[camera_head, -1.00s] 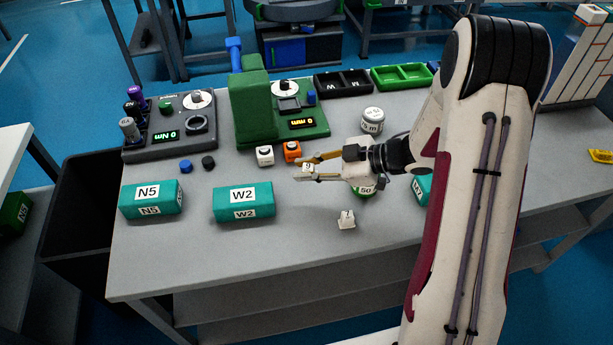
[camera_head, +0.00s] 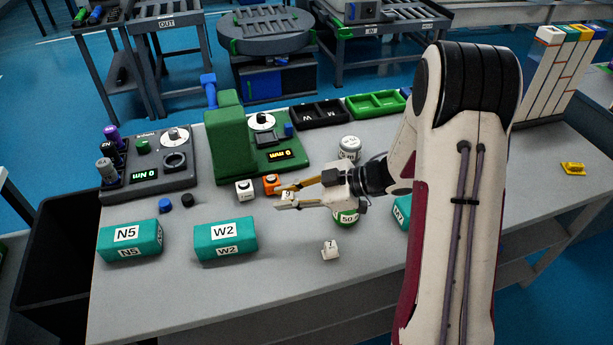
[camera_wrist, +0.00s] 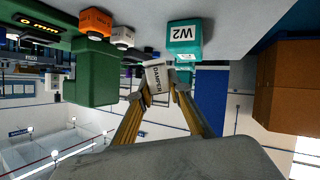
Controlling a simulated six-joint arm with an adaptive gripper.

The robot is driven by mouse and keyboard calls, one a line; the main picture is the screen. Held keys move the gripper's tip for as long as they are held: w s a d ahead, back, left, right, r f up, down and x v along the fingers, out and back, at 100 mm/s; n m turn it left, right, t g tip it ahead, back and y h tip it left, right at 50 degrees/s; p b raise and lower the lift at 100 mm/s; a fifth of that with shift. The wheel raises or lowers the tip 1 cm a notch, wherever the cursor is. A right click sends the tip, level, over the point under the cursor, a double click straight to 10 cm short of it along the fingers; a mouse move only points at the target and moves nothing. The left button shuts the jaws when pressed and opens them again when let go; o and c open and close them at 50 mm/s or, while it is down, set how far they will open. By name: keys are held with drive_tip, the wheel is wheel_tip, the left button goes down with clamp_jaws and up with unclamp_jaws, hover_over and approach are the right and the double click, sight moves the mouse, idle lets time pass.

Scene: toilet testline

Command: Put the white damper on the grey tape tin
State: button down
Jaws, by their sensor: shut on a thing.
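The white damper (camera_wrist: 157,76), a small block lettered "DAMPER", is between my gripper's fingertips in the wrist view. My gripper (camera_head: 287,196) is shut on it; in the head view the white block shows a "9" and appears raised above the table. The grey tape tin (camera_head: 349,149), a round can with a pale lid, stands upright on the table, behind and to the right of the fingertips. The damper is apart from the tin. My gripper's body partly hides a green-banded tin (camera_head: 346,217) marked "50".
An orange cube (camera_head: 271,185) and a white cube (camera_head: 244,190) stand close to the fingertips. A green tester (camera_head: 225,145) is behind them. Teal blocks N5 (camera_head: 130,240) and W2 (camera_head: 226,238) stand front left. A small white block (camera_head: 330,250) sits in front. The front table is mostly clear.

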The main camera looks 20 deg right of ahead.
drive_tip(key=w+d+m, duration=0.2)
drive_tip(key=w+d, duration=0.3)
drive_tip(key=d, duration=0.1)
wheel_tip(320, 180, up, 6)
drive_tip(key=m+t+h, duration=0.6)
drive_tip(key=m, duration=0.3)
hover_over(350, 141)
drive_tip(key=shift+w+r, duration=0.1)
drive_tip(key=shift+r, duration=0.1)
drive_tip(key=shift+f, duration=0.1)
drive_tip(key=shift+f, duration=3.05)
drive_tip(key=shift+f, duration=0.1)
drive_tip(key=shift+f, duration=1.75)
drive_tip(key=shift+f, duration=0.1)
